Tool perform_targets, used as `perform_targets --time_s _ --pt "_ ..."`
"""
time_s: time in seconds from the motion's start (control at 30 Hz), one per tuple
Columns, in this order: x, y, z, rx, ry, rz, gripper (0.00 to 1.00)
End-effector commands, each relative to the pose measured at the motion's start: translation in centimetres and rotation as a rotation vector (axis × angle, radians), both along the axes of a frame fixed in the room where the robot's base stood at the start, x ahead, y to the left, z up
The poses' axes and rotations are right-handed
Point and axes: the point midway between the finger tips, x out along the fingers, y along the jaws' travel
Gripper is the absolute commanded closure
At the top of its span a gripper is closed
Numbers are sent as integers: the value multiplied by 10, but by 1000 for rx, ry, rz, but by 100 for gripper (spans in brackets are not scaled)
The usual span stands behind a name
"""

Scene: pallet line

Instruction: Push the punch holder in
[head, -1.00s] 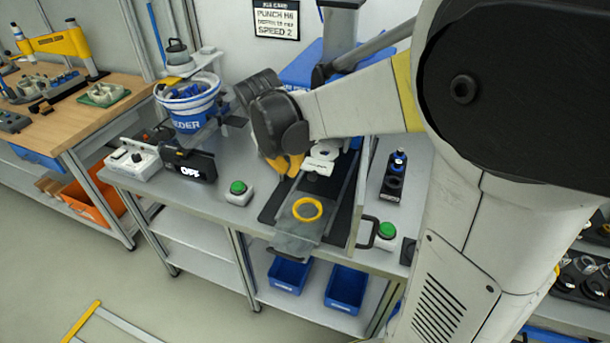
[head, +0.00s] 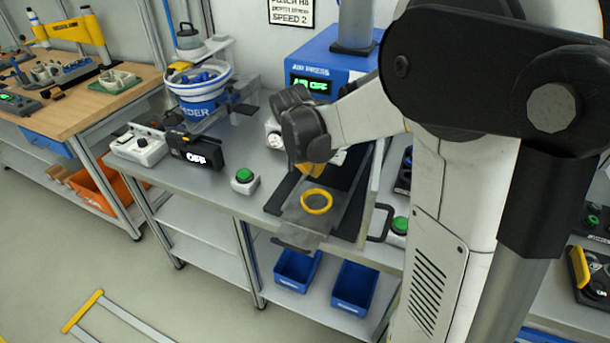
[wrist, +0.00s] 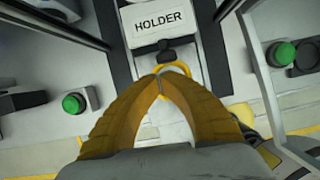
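The punch holder (wrist: 166,27), a light block lettered HOLDER, is at the top middle of the wrist view, with a black knob (wrist: 180,50) on its near side. In the head view my arm and gripper hide it. My gripper (wrist: 158,79) has its yellow fingertips together, just on the near side of the knob. I cannot tell whether they touch it. Nothing shows between them. In the head view the gripper (head: 334,164) is low over the slide, its fingers partly hidden. A yellow ring (head: 316,191) lies on the slide's grey front plate (head: 300,222); the fingers partly cover it in the wrist view.
The blue air press (head: 325,62), its display reading AIR OFF, stands behind. Green buttons flank the slide, one at left (head: 244,176) and one at right (head: 400,224). A black handle (head: 380,222) stands by the right one. The feeder bowl (head: 198,95) is left.

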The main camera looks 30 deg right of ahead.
Motion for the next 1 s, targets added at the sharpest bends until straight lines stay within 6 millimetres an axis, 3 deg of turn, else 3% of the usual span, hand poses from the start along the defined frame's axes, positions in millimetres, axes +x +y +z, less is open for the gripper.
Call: perform_targets --time_s 0.43,0.73,1.0 --pt "3 -4 1 0 0 0 100" --pt "29 -38 1 1 0 -2 100" --pt "31 -40 0 1 0 1 100"
